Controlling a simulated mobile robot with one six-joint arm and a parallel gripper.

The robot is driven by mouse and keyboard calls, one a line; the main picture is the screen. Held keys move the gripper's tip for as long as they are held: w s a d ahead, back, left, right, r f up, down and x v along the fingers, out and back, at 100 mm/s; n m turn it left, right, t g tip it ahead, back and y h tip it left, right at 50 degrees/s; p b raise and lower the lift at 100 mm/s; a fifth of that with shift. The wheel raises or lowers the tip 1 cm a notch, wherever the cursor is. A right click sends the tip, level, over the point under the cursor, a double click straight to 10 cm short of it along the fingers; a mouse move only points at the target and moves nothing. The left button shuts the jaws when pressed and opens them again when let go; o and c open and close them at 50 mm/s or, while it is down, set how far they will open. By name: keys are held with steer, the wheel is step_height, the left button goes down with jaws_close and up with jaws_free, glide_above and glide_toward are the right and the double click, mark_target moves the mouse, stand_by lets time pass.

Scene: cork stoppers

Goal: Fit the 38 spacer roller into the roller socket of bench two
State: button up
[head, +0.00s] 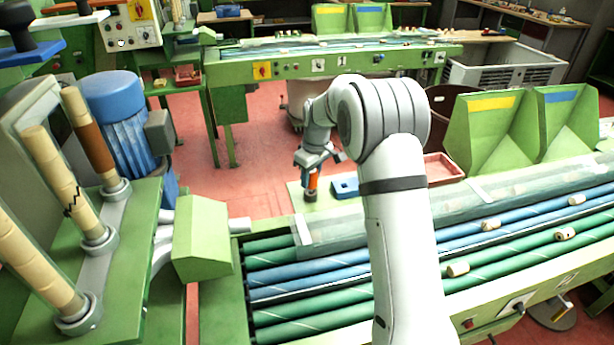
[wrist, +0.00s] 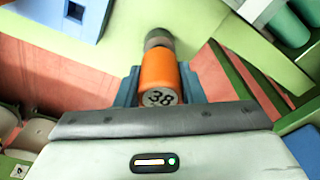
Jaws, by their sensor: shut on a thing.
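The orange spacer roller (wrist: 158,74) has "38" on its near end face. My gripper (wrist: 160,86) is shut on it, with a blue-grey finger on each side. In the head view my gripper (head: 312,168) points down over a pale green plate (head: 297,190), with the orange roller (head: 312,182) upright below it. A dark grey round piece (head: 310,195) stands at the roller's lower end; it shows as a grey ring (wrist: 158,37) in the wrist view. It looks like the roller socket. I cannot tell how deep the roller sits in it.
A blue block (head: 345,188) with a square hole lies right of the roller. A reddish tray (head: 443,168) is further right. Green and blue conveyor rollers (head: 320,275) with several corks run in front. A blue motor (head: 122,120) stands at left. Red floor (head: 240,190) is open between benches.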

steer(key=shift+f+b, duration=0.65)
steer(key=shift+f, duration=0.3)
stand_by(0.7)
steer(key=o, duration=1.1)
steer(key=r, duration=0.7)
steer(key=shift+s+d+r+b, duration=0.35)
steer(key=shift+b, duration=0.05)
